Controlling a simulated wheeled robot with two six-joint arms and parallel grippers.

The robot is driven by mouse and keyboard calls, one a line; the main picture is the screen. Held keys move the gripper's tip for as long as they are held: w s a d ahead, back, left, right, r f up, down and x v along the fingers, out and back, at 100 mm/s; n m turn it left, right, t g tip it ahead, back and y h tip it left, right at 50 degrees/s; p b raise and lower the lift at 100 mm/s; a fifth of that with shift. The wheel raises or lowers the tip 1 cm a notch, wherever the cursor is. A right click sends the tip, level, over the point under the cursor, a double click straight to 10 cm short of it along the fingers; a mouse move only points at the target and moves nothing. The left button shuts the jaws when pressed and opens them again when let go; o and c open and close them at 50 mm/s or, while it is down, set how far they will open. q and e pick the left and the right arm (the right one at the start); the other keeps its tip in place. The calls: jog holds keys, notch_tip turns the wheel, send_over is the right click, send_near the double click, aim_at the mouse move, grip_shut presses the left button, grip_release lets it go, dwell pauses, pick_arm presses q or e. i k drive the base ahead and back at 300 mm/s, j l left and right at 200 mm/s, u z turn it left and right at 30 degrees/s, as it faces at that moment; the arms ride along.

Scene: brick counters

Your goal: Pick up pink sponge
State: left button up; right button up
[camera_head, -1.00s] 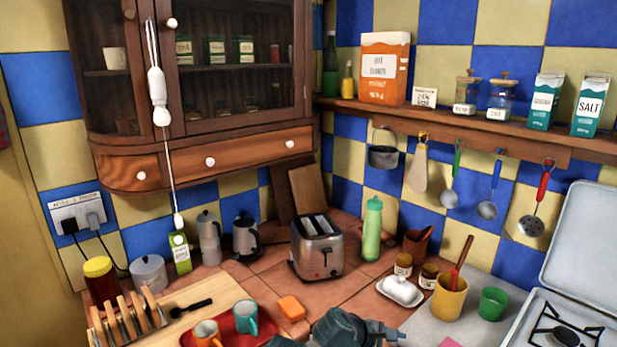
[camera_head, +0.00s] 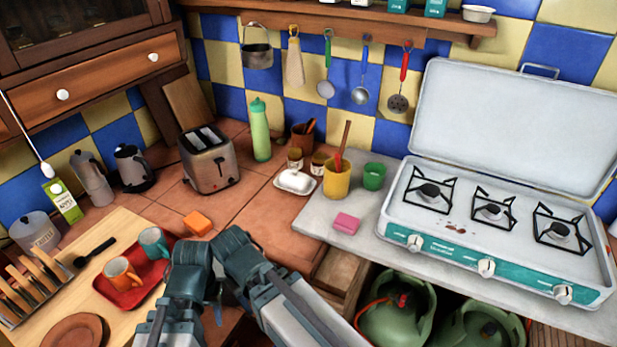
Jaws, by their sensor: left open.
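The pink sponge (camera_head: 346,223) lies flat on the grey counter slab, near its front left edge, in front of the yellow pot. Nothing touches it. My left arm is folded at the bottom centre. My left gripper (camera_head: 218,308) shows only in small part, low between the arm links; it is open and apart from the sponge, to its lower left. The fingertips are mostly hidden by the arm. My right gripper is not in the view.
An orange sponge (camera_head: 197,223) lies on the tiles by the red tray (camera_head: 128,293) with mugs. A yellow pot (camera_head: 336,180), green cup (camera_head: 374,176) and butter dish (camera_head: 295,182) stand behind the pink sponge. The stove (camera_head: 492,225) is to its right.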

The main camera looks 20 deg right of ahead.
aim_at(349, 225)
jog(key=z, duration=1.45)
